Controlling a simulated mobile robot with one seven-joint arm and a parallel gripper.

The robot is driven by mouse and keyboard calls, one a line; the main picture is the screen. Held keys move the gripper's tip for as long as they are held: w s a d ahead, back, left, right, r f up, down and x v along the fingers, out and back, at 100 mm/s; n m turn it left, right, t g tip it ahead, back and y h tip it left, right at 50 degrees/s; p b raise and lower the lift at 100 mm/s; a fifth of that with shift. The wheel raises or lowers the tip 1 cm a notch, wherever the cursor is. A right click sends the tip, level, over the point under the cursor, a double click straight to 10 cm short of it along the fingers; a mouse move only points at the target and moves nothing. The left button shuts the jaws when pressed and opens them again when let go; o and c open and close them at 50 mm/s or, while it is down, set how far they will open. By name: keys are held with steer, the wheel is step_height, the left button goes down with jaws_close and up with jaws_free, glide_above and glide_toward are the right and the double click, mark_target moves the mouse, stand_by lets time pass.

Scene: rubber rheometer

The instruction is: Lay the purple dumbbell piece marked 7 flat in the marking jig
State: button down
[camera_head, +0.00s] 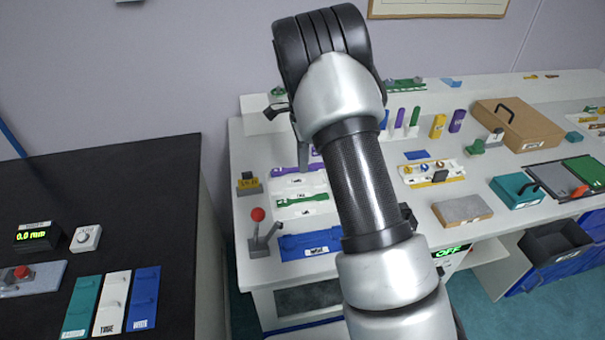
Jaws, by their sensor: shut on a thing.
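My gripper (301,165) reaches down behind my arm to the back left of the white bench, and only part of a dark finger shows. It is shut on a purple dumbbell piece (285,171), which lies low and about level over a white labelled block (311,180). The number on the piece is too small to read. I cannot tell whether the piece touches the block. Another bit of purple (316,152) shows just behind, partly hidden by my arm. A green dumbbell piece (303,201) lies on a white block in front. I cannot tell which block is the marking jig.
A red-knobbed lever (258,215) and a blue labelled tray (300,247) stand at the bench's front left. A dark-topped cabinet (120,190) stands left, across a gap. My arm hides the bench's middle.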

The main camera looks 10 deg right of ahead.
step_height(320, 180, up, 3)
steer(key=s+p, duration=0.1)
steer(key=s, duration=0.1)
steer(key=p, duration=0.6)
glide_toward(319, 237)
steer(key=shift+a, duration=0.1)
steer(key=shift+f+b, duration=0.1)
steer(key=shift+b, duration=0.2)
steer(key=shift+f+b, duration=2.3)
steer(key=shift+f, duration=0.5)
steer(key=shift+f+b, duration=0.45)
steer(key=shift+f, duration=0.15)
steer(key=c, duration=1.8)
jaws_free()
